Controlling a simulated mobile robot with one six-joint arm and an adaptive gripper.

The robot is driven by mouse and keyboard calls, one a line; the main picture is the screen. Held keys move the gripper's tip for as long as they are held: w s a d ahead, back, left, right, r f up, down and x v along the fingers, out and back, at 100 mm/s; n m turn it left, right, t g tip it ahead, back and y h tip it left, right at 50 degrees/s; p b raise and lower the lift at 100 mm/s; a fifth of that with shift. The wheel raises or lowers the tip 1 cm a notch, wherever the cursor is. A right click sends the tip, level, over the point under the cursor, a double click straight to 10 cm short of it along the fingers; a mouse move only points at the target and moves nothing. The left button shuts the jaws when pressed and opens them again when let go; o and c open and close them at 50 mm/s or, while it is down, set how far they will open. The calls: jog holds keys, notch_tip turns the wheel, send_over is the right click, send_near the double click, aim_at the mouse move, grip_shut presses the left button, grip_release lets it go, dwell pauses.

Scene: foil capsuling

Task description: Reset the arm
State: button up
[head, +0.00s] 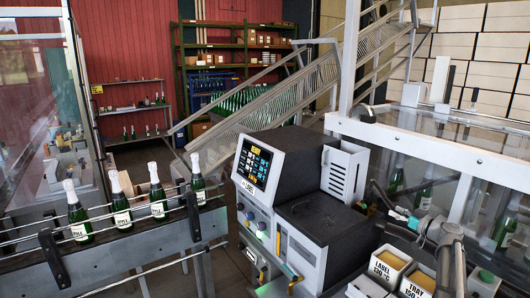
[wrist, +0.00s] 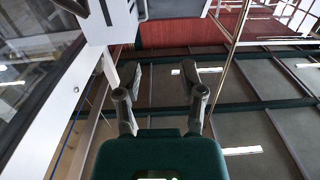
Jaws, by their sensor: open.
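My gripper (wrist: 168,80) shows in the wrist view with its two grey fingers spread well apart. Nothing is between the fingers. The wrist view looks past them toward the ceiling panels and a red wall. In the head view my arm is at the right edge, bent beside the labelled bins and in front of the glass-sided enclosure. Its fingertips are hard to make out there.
A black and white machine with a lit screen (head: 258,164) stands in the middle. Foil-topped bottles (head: 157,194) stand on a railed conveyor (head: 110,262) at left. A LABEL bin (head: 387,267) and a TRAY bin (head: 416,284) sit close to my arm. A white-framed glass enclosure (head: 430,136) is at right.

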jog(key=s+a+f+m+g+h+b, duration=0.15)
jog(key=s+a+f+g, duration=0.3)
jog(key=a+f, duration=0.5)
jog(key=s+a+f+g+b, duration=0.35)
jog(key=s+a+f, duration=0.2)
jog(key=a, duration=0.75)
jog(key=s+a+f+m+g+h+b, duration=0.2)
jog(key=s+f, duration=0.4)
jog(key=s, duration=0.3)
jog(key=s+a+f+m+g+h+b, duration=0.2)
jog(key=s+a+f+h, duration=0.4)
jog(key=s, duration=0.3)
jog(key=f+m+g, duration=0.1)
jog(key=g, duration=0.1)
jog(key=shift+a+g+h+b, duration=0.15)
jog(key=shift+g+h+b, duration=0.15)
jog(key=shift+h+b, duration=0.05)
jog(key=shift+f, duration=0.1)
